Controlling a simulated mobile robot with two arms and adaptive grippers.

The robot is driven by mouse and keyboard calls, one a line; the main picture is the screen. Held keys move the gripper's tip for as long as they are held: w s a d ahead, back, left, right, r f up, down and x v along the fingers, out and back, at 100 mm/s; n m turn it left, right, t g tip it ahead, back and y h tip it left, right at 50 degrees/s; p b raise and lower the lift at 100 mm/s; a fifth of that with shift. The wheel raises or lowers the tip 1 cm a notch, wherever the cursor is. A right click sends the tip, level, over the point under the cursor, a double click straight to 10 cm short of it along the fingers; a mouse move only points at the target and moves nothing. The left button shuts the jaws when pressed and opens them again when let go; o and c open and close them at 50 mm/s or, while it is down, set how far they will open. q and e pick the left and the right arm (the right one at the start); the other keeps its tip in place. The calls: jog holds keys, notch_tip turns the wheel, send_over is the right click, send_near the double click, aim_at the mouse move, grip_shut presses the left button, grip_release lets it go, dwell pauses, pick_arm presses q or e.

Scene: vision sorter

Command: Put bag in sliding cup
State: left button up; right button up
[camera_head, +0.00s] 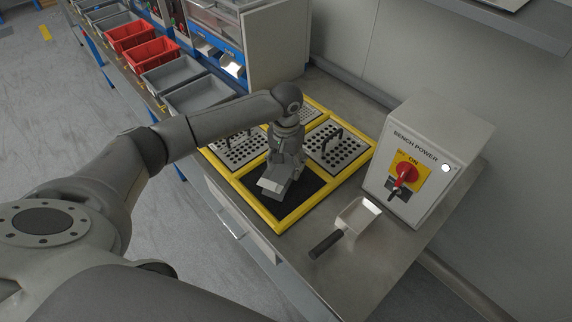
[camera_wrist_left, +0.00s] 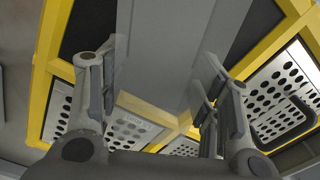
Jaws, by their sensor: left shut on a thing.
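My left gripper (camera_head: 284,165) points down over the yellow-framed sorting panel. It is shut on a grey blocky thing (camera_head: 273,186), which also fills the middle of the left wrist view (camera_wrist_left: 180,40) between the two fingers. I cannot tell from its look whether this is the bag. It hangs over the dark front opening (camera_head: 307,184) of the frame; the height is hard to judge. Small metal cups (camera_head: 231,65) stick out of the blue-fronted machine at the back; I cannot tell which is the sliding cup. My right gripper is not in view.
The yellow frame (camera_head: 282,224) holds perforated plates with black handles (camera_head: 335,145). A metal scoop (camera_head: 350,223) lies on the bench at the right, before the bench power box (camera_head: 425,160). Grey bins (camera_head: 200,94) and red bins (camera_head: 150,53) line the back left.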

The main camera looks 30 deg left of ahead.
pick_arm(q)
jog(key=shift+f, duration=0.4)
jog(key=shift+f, duration=0.1)
